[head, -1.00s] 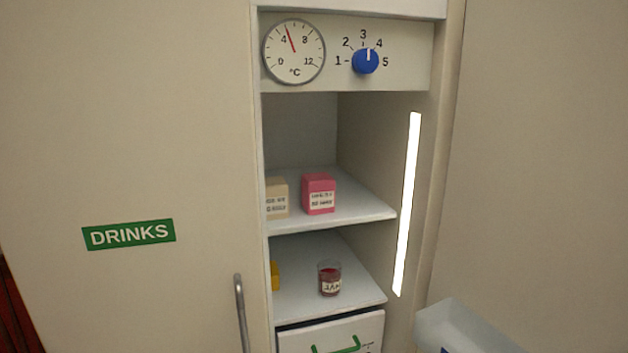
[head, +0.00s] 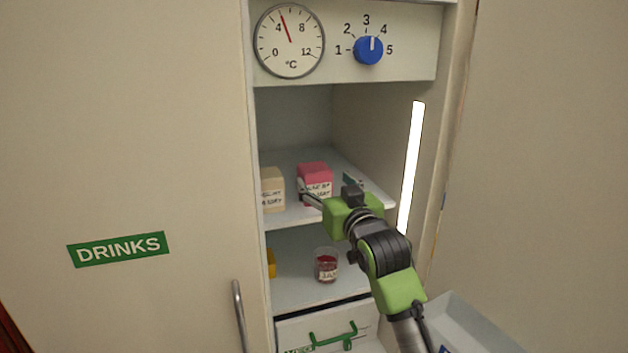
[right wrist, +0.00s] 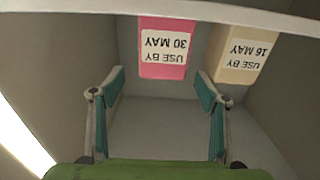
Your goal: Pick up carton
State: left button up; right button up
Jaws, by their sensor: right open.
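A pink carton (head: 314,172) with a white label stands on the upper shelf. In the right wrist view this pink carton (right wrist: 165,52) appears upside down, its label reading USE BY 30 MAY. A beige carton (head: 272,190) stands to its left; in the wrist view the beige carton (right wrist: 241,50) reads USE BY 16 MAY. My right gripper (head: 328,187) is open in front of the pink carton, one finger overlapping its lower part. In the wrist view the open fingers of this gripper (right wrist: 158,74) point toward the pink carton, with no visible grip on it. My left gripper is not in view.
The upper shelf (head: 290,219) has a cabinet wall and light strip (head: 412,165) on the right. A jam jar (head: 326,267) and a partly hidden yellow item (head: 271,264) are on the shelf below. A closed DRINKS door (head: 150,150) covers the left.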

aim_at(314, 168)
jog(key=shift+x, duration=0.9)
jog(key=shift+w+r+p, duration=0.1)
jog(key=shift+w+p, duration=0.05)
jog(key=shift+p, duration=0.2)
jog(key=p+x, duration=0.1)
jog(key=x, duration=0.1)
jog(key=p+x, duration=0.1)
jog(key=x, duration=0.1)
jog(key=shift+a, duration=0.2)
jog(key=shift+w+a, duration=0.1)
jog(key=shift+w, duration=0.2)
jog(key=shift+c, duration=0.4)
jog(key=c, duration=1.3)
